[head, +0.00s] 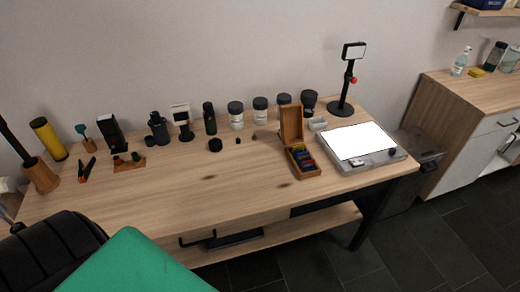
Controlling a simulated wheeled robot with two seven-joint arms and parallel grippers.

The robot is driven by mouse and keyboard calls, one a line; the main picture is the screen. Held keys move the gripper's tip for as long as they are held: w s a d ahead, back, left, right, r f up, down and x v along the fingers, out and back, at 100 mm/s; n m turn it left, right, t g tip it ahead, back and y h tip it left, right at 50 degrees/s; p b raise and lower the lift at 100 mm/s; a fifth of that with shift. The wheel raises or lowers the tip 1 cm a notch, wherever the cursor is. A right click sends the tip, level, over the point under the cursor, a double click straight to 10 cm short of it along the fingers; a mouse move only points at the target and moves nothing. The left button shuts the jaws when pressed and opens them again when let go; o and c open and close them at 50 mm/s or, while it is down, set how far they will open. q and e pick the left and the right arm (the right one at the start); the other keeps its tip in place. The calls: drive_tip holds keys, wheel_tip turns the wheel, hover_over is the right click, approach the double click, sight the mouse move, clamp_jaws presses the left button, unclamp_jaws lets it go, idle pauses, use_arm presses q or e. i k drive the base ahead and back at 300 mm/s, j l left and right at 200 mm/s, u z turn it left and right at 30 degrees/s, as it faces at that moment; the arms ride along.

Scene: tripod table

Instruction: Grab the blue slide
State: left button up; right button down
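An open wooden slide box (302,174) stands on the right half of the wooden table, with its lid (291,124) raised at the back. Several small coloured slides stand in a row inside it. A dark blue slide (304,160) appears to be among them, next to red and yellowish ones; they are too small to separate clearly. Neither of my grippers is in view.
A light box (358,142) with a bright white panel lies right of the slide box. Several jars and bottles line the table's back (236,115). A black stand (346,85) is behind. The table's front middle (215,190) is mostly clear.

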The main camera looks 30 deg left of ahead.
sight(303, 156)
drive_tip(key=u, duration=0.65)
drive_tip(key=l, duration=0.15)
drive_tip(key=i+u, duration=0.05)
